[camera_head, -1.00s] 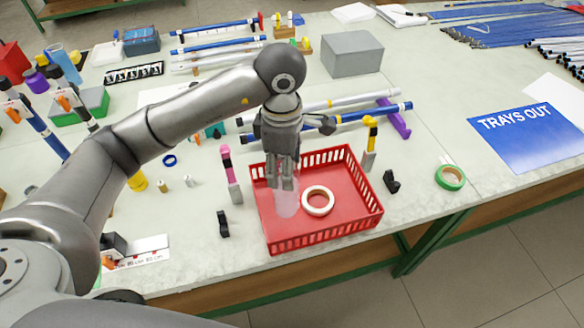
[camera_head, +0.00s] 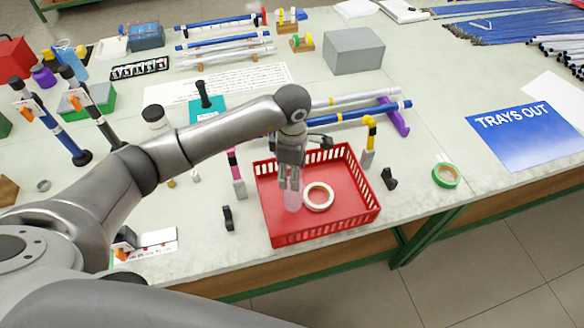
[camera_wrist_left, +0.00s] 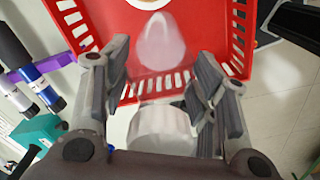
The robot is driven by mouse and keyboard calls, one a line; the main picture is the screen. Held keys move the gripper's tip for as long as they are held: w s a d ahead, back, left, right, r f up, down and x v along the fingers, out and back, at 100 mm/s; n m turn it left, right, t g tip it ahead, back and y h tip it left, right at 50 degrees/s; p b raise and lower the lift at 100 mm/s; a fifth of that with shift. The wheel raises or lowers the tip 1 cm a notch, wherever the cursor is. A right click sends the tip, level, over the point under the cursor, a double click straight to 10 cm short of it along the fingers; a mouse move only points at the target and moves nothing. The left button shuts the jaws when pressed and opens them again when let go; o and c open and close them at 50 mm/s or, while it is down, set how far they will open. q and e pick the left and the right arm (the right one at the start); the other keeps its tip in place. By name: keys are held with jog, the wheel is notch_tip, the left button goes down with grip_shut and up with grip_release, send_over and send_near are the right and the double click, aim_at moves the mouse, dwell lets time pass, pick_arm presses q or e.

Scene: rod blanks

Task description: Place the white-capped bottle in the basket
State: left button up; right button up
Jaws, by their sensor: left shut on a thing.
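My left gripper (camera_head: 290,183) points down over the left part of the red basket (camera_head: 348,212). It is shut on a translucent, pale pinkish bottle (camera_head: 292,201) that hangs below the fingers, within the basket's outline. In the left wrist view a white cap (camera_wrist_left: 160,130) sits between the two fingers, and the bottle body (camera_wrist_left: 161,45) shows beyond it over the red basket (camera_wrist_left: 112,20). I cannot tell whether the bottle touches the basket floor. My right gripper is not in view.
A white tape ring (camera_head: 318,196) lies in the basket, just right of the bottle. A pink-topped marker (camera_head: 235,172) and a black clip (camera_head: 228,217) stand left of the basket. A yellow-topped tool (camera_head: 369,142), a black clip (camera_head: 389,179) and green tape (camera_head: 447,175) are to its right.

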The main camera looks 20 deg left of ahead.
pick_arm(q)
jog(key=shift+f, duration=0.15)
jog(key=o, duration=1.6)
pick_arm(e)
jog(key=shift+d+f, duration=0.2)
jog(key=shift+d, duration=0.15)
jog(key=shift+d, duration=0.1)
